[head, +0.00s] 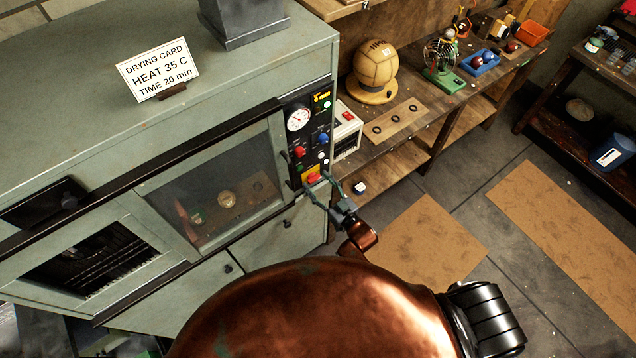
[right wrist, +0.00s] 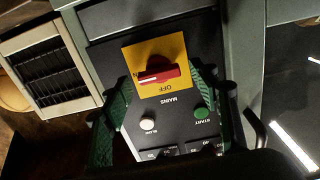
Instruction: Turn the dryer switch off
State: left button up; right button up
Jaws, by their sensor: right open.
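The pale green dryer (head: 240,75) stands at the left of the head view, with a dark control panel on its right front. My left gripper is out of view.
A white button (right wrist: 147,123) and a green START button (right wrist: 201,113) sit near the switch. The panel also has a gauge (head: 298,118), a red knob (head: 300,151) and a blue knob (head: 322,138). A workbench with a leather ball (head: 375,66) stands right of the dryer.

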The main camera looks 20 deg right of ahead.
jog(key=shift+c, duration=0.3)
jog(key=c, duration=1.1)
jog(key=shift+n, duration=0.3)
jog(key=n+b, duration=0.1)
jog(key=n, duration=0.3)
jog(key=shift+f+n, duration=0.1)
jog(key=shift+n, duration=0.2)
jog(key=n+b, duration=0.1)
jog(key=n, duration=0.2)
jog(key=shift+s+a+n+b, duration=0.1)
jog(key=shift+n+b, duration=0.2)
jog(key=shift+b, duration=0.05)
jog(key=shift+f+n+b, duration=0.15)
jog(key=shift+n+b, duration=2.35)
jog(key=shift+n, duration=2)
